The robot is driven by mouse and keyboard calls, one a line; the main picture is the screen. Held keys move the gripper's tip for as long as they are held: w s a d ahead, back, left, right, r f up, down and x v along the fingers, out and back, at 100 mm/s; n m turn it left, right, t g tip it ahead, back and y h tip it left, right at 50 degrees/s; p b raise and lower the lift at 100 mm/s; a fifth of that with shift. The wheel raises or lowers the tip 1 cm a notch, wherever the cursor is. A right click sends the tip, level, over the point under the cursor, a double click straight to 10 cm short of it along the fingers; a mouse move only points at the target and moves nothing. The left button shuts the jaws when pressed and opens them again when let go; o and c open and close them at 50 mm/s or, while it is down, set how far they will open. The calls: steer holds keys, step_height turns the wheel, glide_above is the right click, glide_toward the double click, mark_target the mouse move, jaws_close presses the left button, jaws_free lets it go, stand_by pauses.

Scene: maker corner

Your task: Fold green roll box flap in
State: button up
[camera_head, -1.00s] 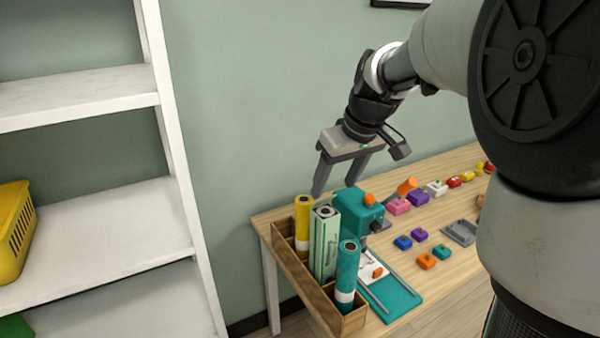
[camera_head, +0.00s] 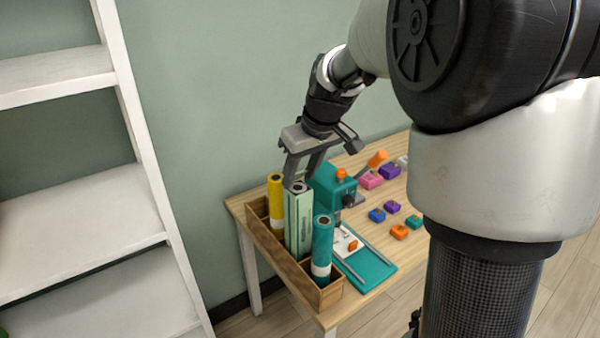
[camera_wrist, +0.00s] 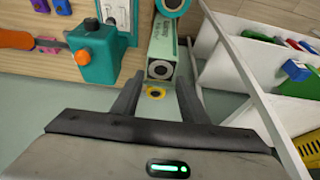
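The green roll box (camera_head: 299,225) is pale green and stands upright in a wooden rack (camera_head: 283,267), between a yellow roll and a teal roll. A dark round roll end shows at its top. It also appears in the wrist view (camera_wrist: 164,42), its end just beyond my fingertips. I cannot make out a separate flap on it. My gripper (camera_head: 300,175) points down at the top of the box, with its fingers apart and nothing between them. The wrist view shows the two open fingers (camera_wrist: 158,88). Whether a fingertip touches the box, I cannot tell.
The yellow roll (camera_head: 275,200) and teal roll (camera_head: 322,250) stand close to the box. A teal press (camera_head: 330,190) with an orange-ended lever stands right of it on the table. Small coloured blocks lie farther right. A white shelf (camera_head: 150,170) stands left, with floor between.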

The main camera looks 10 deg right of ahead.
steer(key=f+b, duration=0.1)
steer(key=b, duration=0.2)
steer(key=shift+s+t, duration=0.1)
steer(key=shift+t, duration=0.3)
steer(key=shift+s+d+r+t+y+b, duration=0.15)
steer(key=shift+t+y+b, duration=0.2)
steer(key=shift+b, duration=0.7)
steer(key=shift+r, duration=0.1)
steer(key=o, duration=1.1)
steer(key=shift+c, duration=0.2)
steer(key=p+v, duration=0.2)
steer(key=v, duration=1.5)
steer(key=shift+r+p, duration=0.2)
steer(key=shift+p, duration=0.15)
steer(key=shift+s, duration=0.1)
